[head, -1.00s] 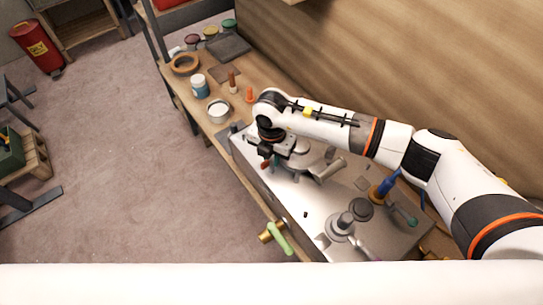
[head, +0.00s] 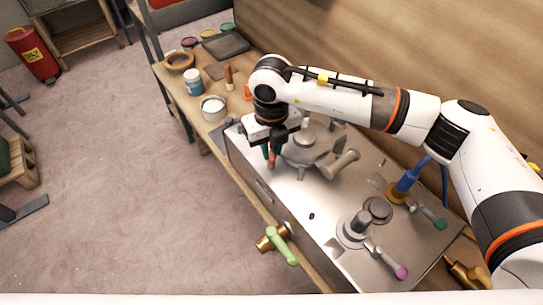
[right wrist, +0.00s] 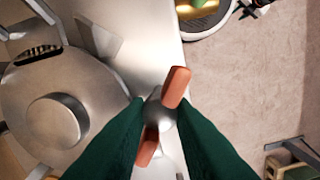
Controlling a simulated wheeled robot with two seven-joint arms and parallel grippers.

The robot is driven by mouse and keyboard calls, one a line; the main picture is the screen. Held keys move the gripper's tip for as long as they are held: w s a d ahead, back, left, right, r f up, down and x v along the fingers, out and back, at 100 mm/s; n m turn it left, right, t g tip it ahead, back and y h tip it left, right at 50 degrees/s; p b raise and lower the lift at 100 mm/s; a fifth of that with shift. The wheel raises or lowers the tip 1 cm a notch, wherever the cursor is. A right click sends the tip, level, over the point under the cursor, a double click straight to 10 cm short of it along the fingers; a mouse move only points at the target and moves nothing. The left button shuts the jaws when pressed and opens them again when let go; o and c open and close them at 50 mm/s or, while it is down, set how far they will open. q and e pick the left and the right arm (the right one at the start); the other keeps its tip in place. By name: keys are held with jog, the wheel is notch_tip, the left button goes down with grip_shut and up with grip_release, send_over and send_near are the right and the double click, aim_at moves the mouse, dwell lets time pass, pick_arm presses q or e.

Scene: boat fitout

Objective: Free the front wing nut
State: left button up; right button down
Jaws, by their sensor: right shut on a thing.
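The wing nut has a grey hub and two salmon-orange wings. It shows in the right wrist view (right wrist: 175,87) and as a small reddish tip in the head view (head: 271,161). My right gripper (right wrist: 160,108) is shut on it, with one dark green finger on each side of the hub. In the head view my right gripper (head: 268,148) is at the left edge of the steel-topped box, beside a round metal fitting (head: 306,148) with a stubby handle. The fingers hide part of the nut and its stud. My left gripper is out of view.
The steel top (head: 300,210) also carries a lever with a magenta knob (head: 401,272) and a blue-handled part (head: 408,178). A brass valve with a green handle (head: 282,246) sticks out in front. A white pot (head: 214,108) and a jar (head: 194,83) stand on the bench behind.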

aim_at(272, 151)
jog(key=n+b, duration=0.5)
jog(key=b, duration=0.1)
jog(key=shift+f, duration=0.2)
jog(key=shift+r+n+b, duration=0.15)
jog(key=shift+n+b, duration=0.75)
jog(key=shift+b, duration=0.15)
jog(key=shift+r, duration=0.1)
jog(key=c, duration=1.3)
grip_release()
jog(key=shift+o, duration=0.2)
notch_tip(272, 151, up, 12)
jog(key=b, duration=0.1)
